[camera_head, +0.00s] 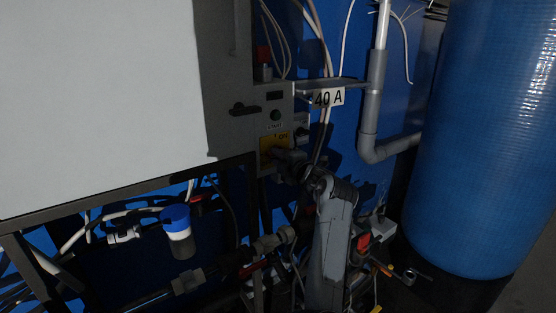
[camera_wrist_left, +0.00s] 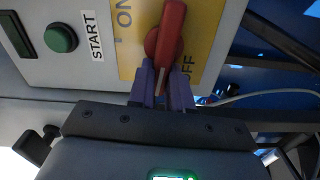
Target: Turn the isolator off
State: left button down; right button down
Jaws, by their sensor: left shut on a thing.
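The isolator is a red handle (camera_wrist_left: 170,35) on a yellow plate (camera_wrist_left: 205,45) marked ON and OFF, seen close up in the left wrist view. The handle lies nearly along the picture's vertical, tilted a little, with its near end between my fingers. My left gripper (camera_wrist_left: 162,88) is shut on that end. In the head view the yellow plate (camera_head: 270,143) is on the grey control box, and my left gripper (camera_head: 281,155) reaches it from below right, hiding much of the handle. My right gripper is not in view.
A green START button (camera_wrist_left: 60,38) sits beside the plate on the box. A black handle (camera_head: 243,109) is above left, and a 40 A label (camera_head: 329,98) hangs to the right. Grey pipe (camera_head: 370,120), a large blue tank (camera_head: 490,140) and pipework with cables below crowd the space.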

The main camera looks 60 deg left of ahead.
pick_arm(q)
jog(key=shift+f+n, duration=0.15)
jog(key=shift+n, duration=0.45)
jog(key=c, duration=1)
grip_release()
jog(key=shift+c, duration=0.2)
jog(key=shift+d, duration=0.15)
jog(key=d+p, duration=0.1)
jog(key=d, duration=0.9)
jog(key=shift+w+d+p, duration=0.3)
jog(key=shift+w, duration=0.05)
